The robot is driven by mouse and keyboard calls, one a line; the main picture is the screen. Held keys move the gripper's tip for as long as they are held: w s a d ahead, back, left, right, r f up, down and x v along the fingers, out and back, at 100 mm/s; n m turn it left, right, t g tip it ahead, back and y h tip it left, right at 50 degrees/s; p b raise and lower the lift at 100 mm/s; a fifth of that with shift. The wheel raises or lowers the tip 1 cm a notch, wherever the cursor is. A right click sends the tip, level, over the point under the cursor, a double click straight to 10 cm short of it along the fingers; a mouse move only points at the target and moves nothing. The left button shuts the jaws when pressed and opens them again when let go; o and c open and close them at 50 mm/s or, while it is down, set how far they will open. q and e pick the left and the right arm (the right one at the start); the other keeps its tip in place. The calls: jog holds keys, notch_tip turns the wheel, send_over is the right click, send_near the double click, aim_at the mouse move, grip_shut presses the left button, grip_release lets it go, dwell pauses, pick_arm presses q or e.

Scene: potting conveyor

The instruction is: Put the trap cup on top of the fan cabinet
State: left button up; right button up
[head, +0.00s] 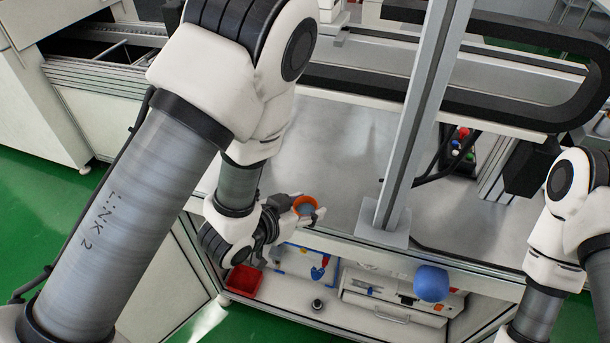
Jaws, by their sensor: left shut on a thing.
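My left gripper (309,214) is shut on a small orange-rimmed cup (299,203), which I take to be the trap cup. The cup's dark inside faces up toward the camera. The gripper holds it near the front edge of the grey metal tabletop (330,150); I cannot tell whether the cup touches the surface. My right arm comes in at the right edge, and its gripper is out of view. I cannot tell for sure which thing is the fan cabinet. A white drawer unit (395,313) stands on the shelf below the tabletop.
A metal post (417,110) rises from the tabletop right of the cup. Below are a red bin (243,281), a blue-edged board (292,262), a small dark round object (317,304) and a blue ball (432,283). A black looped track (590,100) crosses the back. The middle tabletop is clear.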

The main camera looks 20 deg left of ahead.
pick_arm(q)
jog(key=shift+w+a+r+p, duration=0.15)
jog(key=shift+w+a+p, duration=0.35)
jog(key=shift+w+p, duration=0.2)
jog(key=w+a+p, duration=0.1)
jog(key=w, duration=0.2)
jog(key=w+a+f+p, duration=0.1)
jog(key=w, duration=0.3)
jog(key=w+a+p, duration=0.1)
jog(key=w, duration=0.3)
jog(key=shift+a+f, duration=0.2)
jog(key=shift+a, duration=0.2)
jog(key=shift+w+a+f, duration=0.15)
jog(key=shift+w, duration=0.05)
notch_tip(320, 180, down, 4)
jog(key=shift+w+r+p, duration=0.15)
jog(key=shift+r+p, duration=0.05)
jog(key=shift+p, duration=0.5)
pick_arm(e)
notch_tip(320, 180, up, 4)
jog(key=shift+w+f, duration=0.1)
jog(key=shift+f, duration=0.1)
pick_arm(q)
jog(key=shift+f, duration=0.1)
